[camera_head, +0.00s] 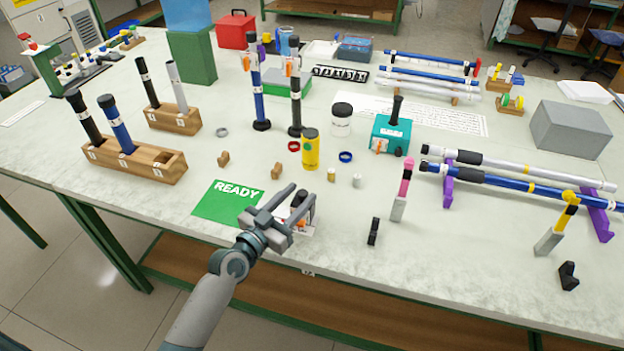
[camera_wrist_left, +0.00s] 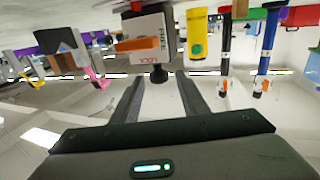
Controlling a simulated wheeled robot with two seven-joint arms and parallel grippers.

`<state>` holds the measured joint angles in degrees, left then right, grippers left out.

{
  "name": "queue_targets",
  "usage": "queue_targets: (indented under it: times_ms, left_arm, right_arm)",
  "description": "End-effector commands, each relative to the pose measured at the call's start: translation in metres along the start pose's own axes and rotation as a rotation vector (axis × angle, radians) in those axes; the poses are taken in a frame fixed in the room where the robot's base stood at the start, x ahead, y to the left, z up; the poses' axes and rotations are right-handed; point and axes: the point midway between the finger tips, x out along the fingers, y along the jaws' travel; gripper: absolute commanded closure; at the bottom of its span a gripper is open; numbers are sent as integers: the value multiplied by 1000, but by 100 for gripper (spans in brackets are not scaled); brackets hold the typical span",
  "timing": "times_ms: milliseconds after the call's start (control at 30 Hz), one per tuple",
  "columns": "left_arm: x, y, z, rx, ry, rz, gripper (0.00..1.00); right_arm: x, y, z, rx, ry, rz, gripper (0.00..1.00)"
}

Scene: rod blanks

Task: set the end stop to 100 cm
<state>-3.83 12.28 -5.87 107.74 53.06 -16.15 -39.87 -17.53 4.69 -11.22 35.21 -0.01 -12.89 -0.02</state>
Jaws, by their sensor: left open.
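A small white unit (camera_head: 302,228) with a dark knob and an orange lever stands at the table's front edge, partly hidden by my left gripper. I cannot tell for sure that it is the end stop, and I can read no 100 cm mark. In the left wrist view, which is upside down, the white unit (camera_wrist_left: 148,27) shows lettering, the orange lever (camera_wrist_left: 138,44) and a black knob (camera_wrist_left: 158,73). My left gripper (camera_head: 303,193) is open, its fingers on either side of the black knob in that view; contact cannot be told. My right gripper is not in view.
A green READY card (camera_head: 224,202) lies left of my gripper. A yellow cylinder (camera_head: 310,150) and a teal box (camera_head: 383,133) stand behind. Upright poles (camera_head: 258,95) stand farther back. White and blue rods (camera_head: 540,187) lie on purple supports at right.

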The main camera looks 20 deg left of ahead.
Motion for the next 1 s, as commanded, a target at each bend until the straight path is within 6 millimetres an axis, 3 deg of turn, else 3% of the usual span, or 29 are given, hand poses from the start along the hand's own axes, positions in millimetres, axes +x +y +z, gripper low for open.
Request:
queue_targets:
  times_ms: [100,333,500,833,1000]
  left_arm:
    - [23,0,-2,-1,1,0,60]
    - [53,0,-1,-1,1,0,60]
    - [63,0,0,-1,1,0,60]
    - [64,0,0,0,0,0,60]
    - [64,0,0,0,0,0,100]
  right_arm:
    - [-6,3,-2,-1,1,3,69]
    - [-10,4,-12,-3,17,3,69]
    - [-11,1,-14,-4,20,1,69]
    - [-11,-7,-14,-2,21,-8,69]
    - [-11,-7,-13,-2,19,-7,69]
